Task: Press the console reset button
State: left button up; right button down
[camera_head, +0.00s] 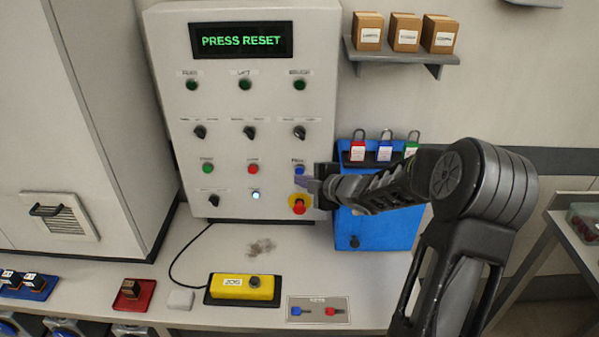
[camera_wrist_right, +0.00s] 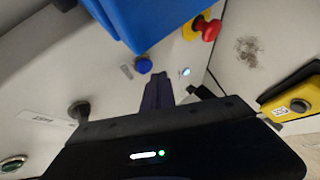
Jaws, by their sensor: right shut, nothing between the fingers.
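The console (camera_head: 225,120) is a grey upright panel whose screen (camera_head: 241,40) reads "PRESS RESET" in green. A blue button (camera_head: 299,168) sits at the right of its lower button row; its label is too small to read surely. The blue button also shows in the right wrist view (camera_wrist_right: 143,66), just beyond the fingertips. My right gripper (camera_head: 308,186) is shut and empty, in front of the panel's lower right part, close below and right of the blue button. Its fingers (camera_wrist_right: 157,88) point at the panel; contact is not visible. My left gripper is out of view.
A red-yellow emergency stop (camera_head: 299,205) is just below my right gripper. A lit white button (camera_head: 255,195) is to its left. A blue padlock box (camera_head: 385,232) stands right of the console. A yellow pendant (camera_head: 242,287) lies on the bench.

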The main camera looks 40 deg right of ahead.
jog(key=shift+w+d, duration=0.1)
dwell(0.4)
jog(key=shift+w+d, duration=0.2)
jog(key=shift+w, duration=0.05)
jog(key=shift+w+d+p, duration=0.25)
jog(key=shift+w+p, duration=0.05)
jog(key=shift+p, duration=0.05)
dwell(0.8)
jog(key=shift+s, duration=0.1)
jog(key=shift+s+a+b, duration=0.45)
jog(key=shift+s+a, duration=0.05)
jog(key=shift+s, duration=0.05)
jog(key=shift+s+a, duration=0.1)
dwell(0.4)
jog(key=s+a+b, duration=0.1)
jog(key=s, duration=0.1)
jog(key=s+a, duration=0.1)
jog(key=a, duration=0.1)
jog(key=shift+s+b, duration=0.4)
